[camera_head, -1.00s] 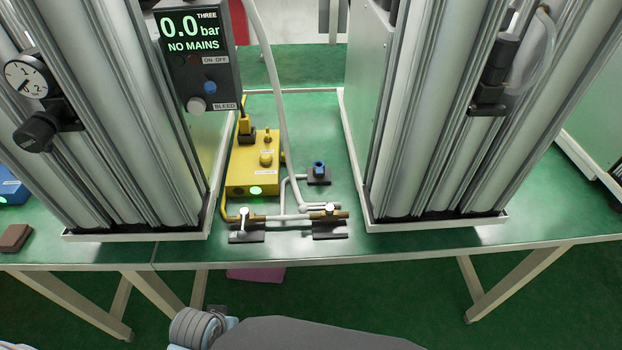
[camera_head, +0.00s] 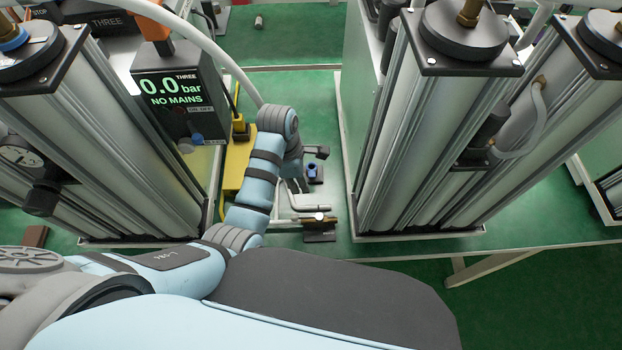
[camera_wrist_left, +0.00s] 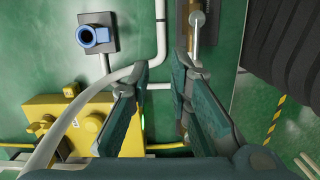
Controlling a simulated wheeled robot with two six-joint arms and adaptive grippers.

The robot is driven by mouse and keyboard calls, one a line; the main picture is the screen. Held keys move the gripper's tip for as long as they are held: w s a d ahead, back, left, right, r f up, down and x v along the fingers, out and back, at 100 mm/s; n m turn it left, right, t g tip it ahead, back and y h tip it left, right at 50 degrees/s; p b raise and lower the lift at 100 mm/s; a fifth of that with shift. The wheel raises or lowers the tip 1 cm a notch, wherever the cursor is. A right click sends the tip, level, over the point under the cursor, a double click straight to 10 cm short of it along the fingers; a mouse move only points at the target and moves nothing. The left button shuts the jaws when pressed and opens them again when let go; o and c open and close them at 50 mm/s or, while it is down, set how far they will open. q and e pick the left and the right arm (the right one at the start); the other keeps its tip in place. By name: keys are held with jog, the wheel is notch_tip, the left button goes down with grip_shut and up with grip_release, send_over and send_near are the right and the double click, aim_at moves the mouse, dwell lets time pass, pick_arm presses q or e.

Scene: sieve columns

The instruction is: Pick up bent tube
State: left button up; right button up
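A pale grey bent tube (camera_head: 298,206) lies low on the green bench between the two column groups, beside a brass valve (camera_head: 318,219). In the left wrist view the bent tube (camera_wrist_left: 161,40) runs down from the top edge and turns left near the fingertips. My left gripper (camera_wrist_left: 163,72) is open, its two fingers apart with nothing visibly held. In the head view the left gripper (camera_head: 303,172) is above the bench just behind the tube, partly hidden by my own wrist. Whether a finger touches the tube cannot be told. My right gripper is not in view.
A blue fitting (camera_wrist_left: 94,36) on a dark plate and a yellow box (camera_wrist_left: 72,118) are close to the gripper. Tall metal columns (camera_head: 150,160) stand left, and more columns (camera_head: 420,150) stand right. A hose (camera_head: 225,60) crosses overhead.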

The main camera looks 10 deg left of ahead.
pick_arm(q)
jog(key=w+f, duration=0.1)
jog(key=f, duration=0.1)
jog(key=b, duration=0.3)
send_over(309, 207)
jog(key=s, duration=0.1)
jog(key=f, duration=0.5)
jog(key=shift+a+f, duration=0.3)
jog(key=shift+f, duration=0.05)
jog(key=shift+n, duration=0.3)
jog(key=f, duration=0.2)
jog(key=w+f+b, duration=0.1)
jog(key=f, duration=0.1)
jog(key=f+b, duration=0.1)
jog(key=f, duration=0.1)
jog(key=shift+w+d, duration=0.15)
jog(key=shift+w, duration=0.1)
jog(key=shift+s+r, duration=0.35)
jog(key=c, duration=0.3)
jog(key=shift+w, duration=0.1)
grip_shut()
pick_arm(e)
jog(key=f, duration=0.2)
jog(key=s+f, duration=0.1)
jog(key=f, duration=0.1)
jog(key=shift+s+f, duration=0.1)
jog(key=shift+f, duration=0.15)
